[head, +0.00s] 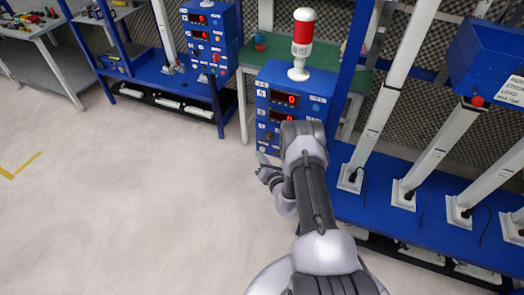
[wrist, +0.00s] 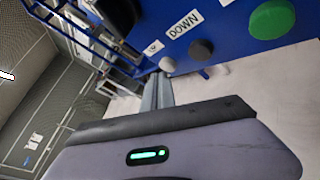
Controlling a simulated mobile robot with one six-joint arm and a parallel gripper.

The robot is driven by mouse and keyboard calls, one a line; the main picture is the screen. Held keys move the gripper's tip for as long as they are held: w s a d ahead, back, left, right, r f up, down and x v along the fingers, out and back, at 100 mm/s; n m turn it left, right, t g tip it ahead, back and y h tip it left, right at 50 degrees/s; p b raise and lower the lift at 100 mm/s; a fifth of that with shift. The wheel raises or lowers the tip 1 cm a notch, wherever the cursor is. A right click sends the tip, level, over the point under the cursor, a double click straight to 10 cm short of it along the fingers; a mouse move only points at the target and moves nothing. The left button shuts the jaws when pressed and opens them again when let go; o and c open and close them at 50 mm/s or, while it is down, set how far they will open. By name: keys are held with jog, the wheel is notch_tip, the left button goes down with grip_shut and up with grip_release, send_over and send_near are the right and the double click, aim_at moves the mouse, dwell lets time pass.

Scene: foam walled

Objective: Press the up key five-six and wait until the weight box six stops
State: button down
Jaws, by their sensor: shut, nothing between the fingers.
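In the head view a blue control box (head: 310,78) with red digit displays (head: 284,98) and small labels stands in front of me. My arm hides its lower part. My gripper (head: 266,173) is shut and empty, low and close by the box. In the wrist view my gripper (wrist: 164,84) points at the edge of a blue panel (wrist: 232,18). Which one is up key five-six, I cannot tell. Weight box six cannot be identified.
A red-and-white signal lamp (head: 303,38) stands on the box. A similar blue display box (head: 211,38) is at the upper left. White slanted posts (head: 427,155) and a labelled blue box (head: 487,62) stand at the right. The pale floor (head: 120,190) at the left is clear.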

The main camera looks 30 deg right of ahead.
jog(key=shift+w+d+b, duration=0.3)
jog(key=shift+d+b, duration=0.1)
dwell(0.4)
jog(key=shift+a, duration=0.1)
jog(key=shift+s+a+p, duration=0.3)
jog(key=shift+s+a, duration=0.25)
jog(key=shift+a, duration=0.1)
jog(key=shift+s+a+p, duration=0.4)
jog(key=shift+s+a, duration=0.4)
jog(key=shift+a, duration=0.2)
jog(key=shift+s+a+p, duration=0.4)
jog(key=shift+s+a, duration=0.35)
jog(key=shift+a, duration=0.2)
